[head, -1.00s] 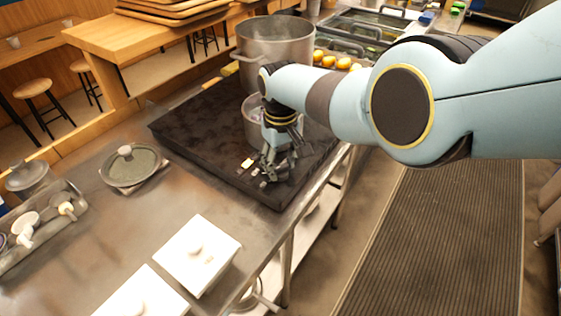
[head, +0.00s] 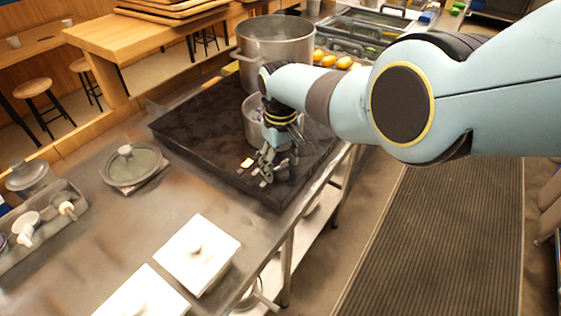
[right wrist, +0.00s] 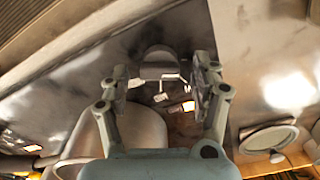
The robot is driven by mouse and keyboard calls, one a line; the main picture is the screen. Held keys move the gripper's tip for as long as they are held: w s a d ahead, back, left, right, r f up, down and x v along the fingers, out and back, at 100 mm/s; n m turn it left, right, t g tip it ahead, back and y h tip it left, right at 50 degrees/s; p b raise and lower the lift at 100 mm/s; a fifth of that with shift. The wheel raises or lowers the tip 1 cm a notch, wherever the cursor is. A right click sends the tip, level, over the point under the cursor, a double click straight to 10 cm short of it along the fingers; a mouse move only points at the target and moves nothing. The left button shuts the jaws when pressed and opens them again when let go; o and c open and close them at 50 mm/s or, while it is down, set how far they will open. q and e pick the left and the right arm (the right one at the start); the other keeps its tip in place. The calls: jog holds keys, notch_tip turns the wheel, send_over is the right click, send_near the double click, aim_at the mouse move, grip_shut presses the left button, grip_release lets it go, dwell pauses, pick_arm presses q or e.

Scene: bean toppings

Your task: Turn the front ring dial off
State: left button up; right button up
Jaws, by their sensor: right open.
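The dark cooktop (head: 190,125) lies on the steel counter. My right gripper (head: 268,179) points down over its front right part, by the near corner. In the right wrist view, the open fingers (right wrist: 162,76) stand on either side of a dark rounded piece with a grey bar, which looks like the ring dial (right wrist: 158,66). I cannot tell whether the fingers touch it. Small pale and orange-lit marks (right wrist: 188,106) show beside it. In the head view the gripper hides the dial. My left gripper is not in view.
A small pot (head: 251,127) stands right behind my right gripper, and a large pot (head: 275,45) farther back. White lidded containers (head: 198,254) sit in front. The counter between them is clear.

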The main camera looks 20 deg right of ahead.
aim_at(281, 166)
notch_tip(281, 166, up, 12)
dwell(0.6)
jog(key=s+d+f+g+b, duration=0.15)
jog(key=s+f+b, duration=0.25)
jog(key=s+f, duration=0.7)
jog(key=s+d+f+g+b, duration=0.1)
jog(key=s+d+f+b, duration=0.25)
jog(key=s+f, duration=0.8)
jog(key=s+d+f+g+b, duration=0.2)
jog(key=s+f+b, duration=0.35)
jog(key=f, duration=1.05)
jog(key=s+d+f+m+t+b, duration=0.1)
jog(key=s+d+f+b, duration=0.2)
jog(key=s+f, duration=0.6)
jog(key=s+d+f+h+b, duration=0.1)
jog(key=s+d+f+b, duration=0.15)
jog(key=s+f, duration=0.65)
jog(key=s+d+f+m+t+b, duration=0.15)
jog(key=s+f+b, duration=0.35)
jog(key=s, duration=0.7)
jog(key=shift+w+d+f+t+p, duration=0.2)
jog(key=shift+w+t, duration=0.25)
jog(key=shift+w, duration=0.3)
jog(key=shift+w+d+f+t+p, duration=0.15)
jog(key=shift+w+t+p, duration=0.15)
jog(key=shift+w+t, duration=0.3)
jog(key=shift+w+d+f+t+p, duration=0.15)
jog(key=shift+w+f+t+p, duration=0.15)
jog(key=shift+w, duration=0.55)
jog(key=shift+r, duration=0.1)
